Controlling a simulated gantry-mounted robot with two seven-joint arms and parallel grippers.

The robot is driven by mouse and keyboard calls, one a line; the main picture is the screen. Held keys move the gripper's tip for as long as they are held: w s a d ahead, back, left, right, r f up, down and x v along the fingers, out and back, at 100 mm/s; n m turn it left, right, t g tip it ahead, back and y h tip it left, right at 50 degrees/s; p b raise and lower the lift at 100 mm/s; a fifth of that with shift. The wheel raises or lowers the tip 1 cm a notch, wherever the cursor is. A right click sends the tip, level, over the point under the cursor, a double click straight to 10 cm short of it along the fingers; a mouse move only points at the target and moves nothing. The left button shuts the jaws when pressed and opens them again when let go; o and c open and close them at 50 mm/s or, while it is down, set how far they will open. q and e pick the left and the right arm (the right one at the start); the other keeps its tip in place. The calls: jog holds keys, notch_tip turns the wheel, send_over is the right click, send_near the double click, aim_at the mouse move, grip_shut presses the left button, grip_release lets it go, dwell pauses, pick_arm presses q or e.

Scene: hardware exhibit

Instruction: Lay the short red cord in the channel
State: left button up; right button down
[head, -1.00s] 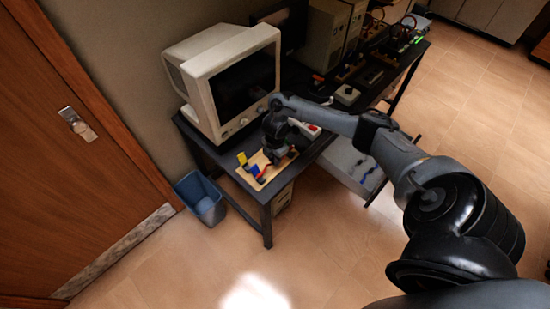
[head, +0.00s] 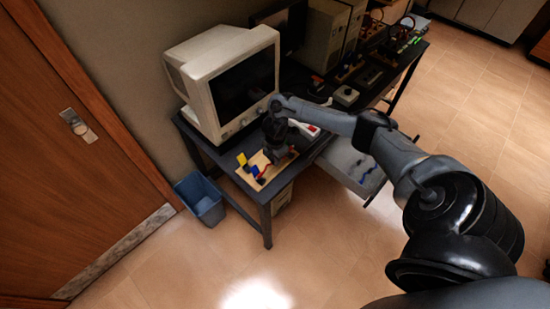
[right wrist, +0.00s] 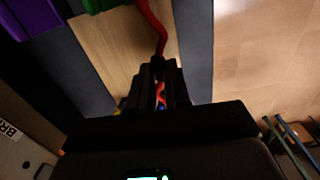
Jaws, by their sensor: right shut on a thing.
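The short red cord (right wrist: 151,28) runs from the top of the right wrist view down between the fingers of my right gripper (right wrist: 160,75), which is shut on it. A red bit of the cord also shows between the fingers. In the head view my right gripper (head: 273,158) is low over the wooden board (head: 246,177) at the near corner of the table, and part of the red cord (head: 264,171) shows beside it. I cannot make out the channel in either view. My left gripper is not in view.
Yellow (head: 242,158) and blue pieces stand on the board; the right wrist view shows purple (right wrist: 32,17) and green (right wrist: 100,4) blocks. A beige monitor (head: 206,93) stands close behind. A blue bin (head: 203,200) is on the floor to the left. More equipment fills the table's far end.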

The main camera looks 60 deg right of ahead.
dwell(0.5)
jog(key=shift+f, duration=0.4)
dwell(0.9)
jog(key=shift+f, duration=0.35)
dwell(0.4)
jog(key=shift+f+b, duration=0.35)
jog(key=shift+f, duration=0.05)
dwell(0.6)
dwell(0.4)
jog(key=c, duration=1.1)
grip_release()
jog(key=shift+c, duration=0.2)
jog(key=o, duration=0.8)
